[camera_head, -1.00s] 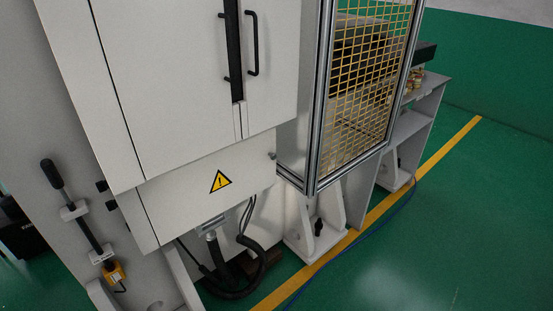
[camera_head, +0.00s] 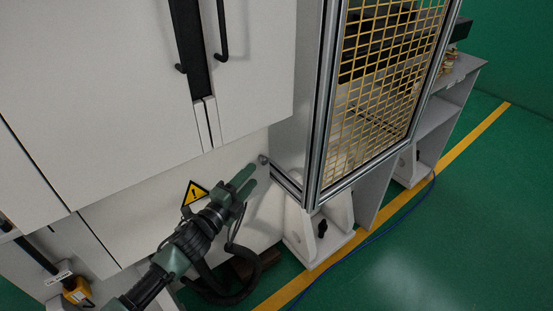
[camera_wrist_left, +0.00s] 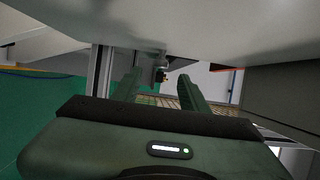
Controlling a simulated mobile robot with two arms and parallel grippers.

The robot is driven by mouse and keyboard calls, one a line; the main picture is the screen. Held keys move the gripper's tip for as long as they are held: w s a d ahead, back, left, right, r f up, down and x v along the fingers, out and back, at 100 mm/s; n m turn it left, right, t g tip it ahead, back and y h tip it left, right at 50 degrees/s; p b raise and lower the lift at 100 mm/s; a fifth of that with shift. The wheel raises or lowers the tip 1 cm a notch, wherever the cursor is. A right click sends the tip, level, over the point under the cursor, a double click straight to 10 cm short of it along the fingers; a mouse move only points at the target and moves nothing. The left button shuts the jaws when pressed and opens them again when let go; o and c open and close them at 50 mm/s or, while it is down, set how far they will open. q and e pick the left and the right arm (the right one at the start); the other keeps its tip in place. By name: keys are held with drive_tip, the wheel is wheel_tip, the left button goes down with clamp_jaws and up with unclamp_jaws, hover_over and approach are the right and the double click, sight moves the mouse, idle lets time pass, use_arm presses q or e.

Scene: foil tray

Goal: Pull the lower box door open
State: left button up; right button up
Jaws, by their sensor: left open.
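The lower box door is a white panel (camera_head: 143,212) below the tall cabinet, with a yellow warning triangle (camera_head: 194,192); it looks shut. A small metal knob (camera_head: 263,160) sits at its upper right edge. My left gripper (camera_head: 247,180) is open and empty in front of the door, fingertips just short of the knob and slightly below it. In the left wrist view the knob (camera_wrist_left: 161,74) shows between the two spread fingers of the gripper (camera_wrist_left: 158,78), and contact cannot be told. The gripper and arm hide part of the door. My right gripper is not in view.
The upper cabinet doors (camera_head: 105,90) with black handles overhang the lower box. A metal-framed yellow mesh guard (camera_head: 385,95) stands close right of the knob. A black hose (camera_head: 235,290) hangs below. Green floor (camera_head: 450,240) is free at the right.

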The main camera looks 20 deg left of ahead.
use_arm(q)
drive_tip(key=p+x, duration=0.1)
drive_tip(key=x, duration=0.5)
drive_tip(key=shift+w, duration=0.4)
drive_tip(key=shift+c, duration=0.3)
clamp_jaws()
drive_tip(key=shift+f, duration=0.1)
idle(0.7)
